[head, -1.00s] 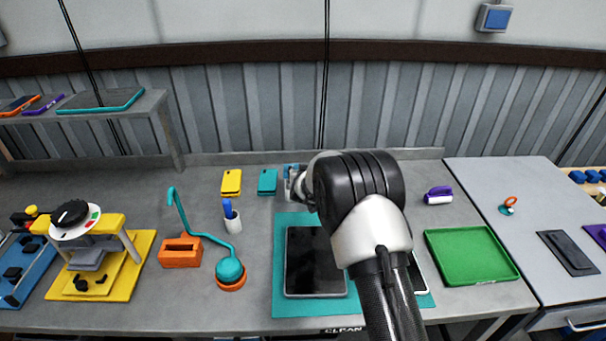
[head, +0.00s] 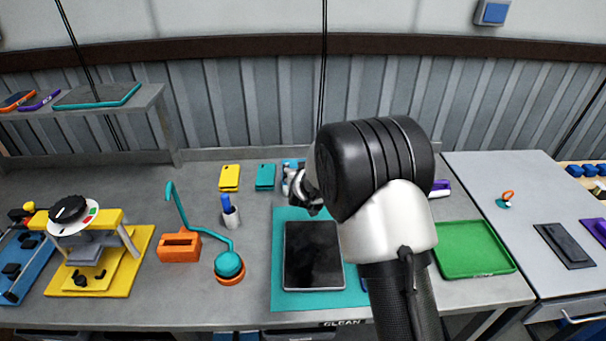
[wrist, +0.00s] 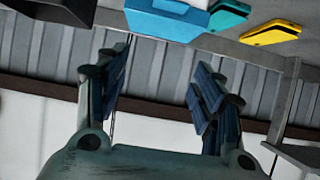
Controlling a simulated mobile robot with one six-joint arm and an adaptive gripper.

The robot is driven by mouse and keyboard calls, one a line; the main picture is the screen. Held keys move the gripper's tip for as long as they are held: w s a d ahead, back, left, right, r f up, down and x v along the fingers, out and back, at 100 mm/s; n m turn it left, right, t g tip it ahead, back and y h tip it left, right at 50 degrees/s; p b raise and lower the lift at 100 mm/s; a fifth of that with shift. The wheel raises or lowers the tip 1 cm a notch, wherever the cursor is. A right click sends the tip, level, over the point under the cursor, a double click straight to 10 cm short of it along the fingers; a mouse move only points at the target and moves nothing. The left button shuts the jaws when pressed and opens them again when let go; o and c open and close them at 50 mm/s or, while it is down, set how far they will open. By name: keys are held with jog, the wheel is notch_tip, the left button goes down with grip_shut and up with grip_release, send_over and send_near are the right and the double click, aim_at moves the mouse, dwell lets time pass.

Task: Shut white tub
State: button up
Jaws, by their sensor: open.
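I cannot clearly make out a lidded white tub. A small white cup (head: 231,217) with a blue item standing in it is on the bench, left of the teal mat. A light blue box-like thing (head: 290,163) is at the back of the bench, partly hidden by my gripper. It also shows at the top of the wrist view (wrist: 168,20), with a pale part on it; whether it has a lid is unclear. My gripper (head: 306,200) is over the back of the mat, and in the wrist view (wrist: 160,82) its fingers are apart with nothing between them.
Teal (head: 265,177) and yellow (head: 229,177) cases lie at the back. A dark tablet (head: 312,255) lies on the teal mat (head: 283,222). A green tray (head: 472,250) is right, partly behind my arm.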

jog(key=shift+v, duration=2.1)
jog(key=s+d+r+g+y, duration=0.1)
jog(key=s+d+r+g, duration=0.1)
jog(key=s+r, duration=0.55)
jog(key=s+d+r+g, duration=0.1)
jog(key=s+r, duration=0.4)
jog(key=s, duration=0.5)
jog(key=s+d+g, duration=0.2)
jog(key=s+d, duration=0.1)
jog(key=s, duration=1.1)
jog(key=s+d+g+h, duration=0.1)
jog(key=s+d, duration=0.3)
jog(key=s, duration=1)
jog(key=shift+g, duration=0.7)
